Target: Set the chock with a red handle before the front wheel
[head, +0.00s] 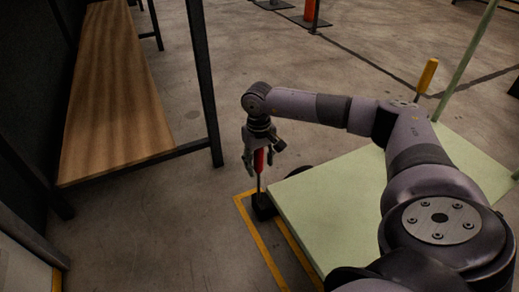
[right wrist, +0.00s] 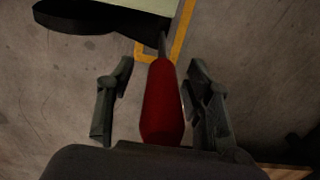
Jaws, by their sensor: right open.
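The chock (head: 264,207) is a small black block on the floor, at the yellow line by the near left corner of the pale green cart (head: 330,195). Its thin rod rises to an upright red handle (head: 259,160). The handle also shows in the right wrist view (right wrist: 163,105). My right gripper (head: 257,168) is open, with its fingers on either side of the red handle and visible gaps in the wrist view. A dark rounded shape, perhaps a wheel (head: 297,170), shows at the cart's left edge, mostly hidden. My left gripper is out of view.
A wooden-topped bench (head: 115,90) with dark metal legs stands at the left. A yellow handle (head: 427,76) stands up beyond my right arm. Yellow floor lines (head: 262,245) run by the cart. The floor between bench and cart is clear.

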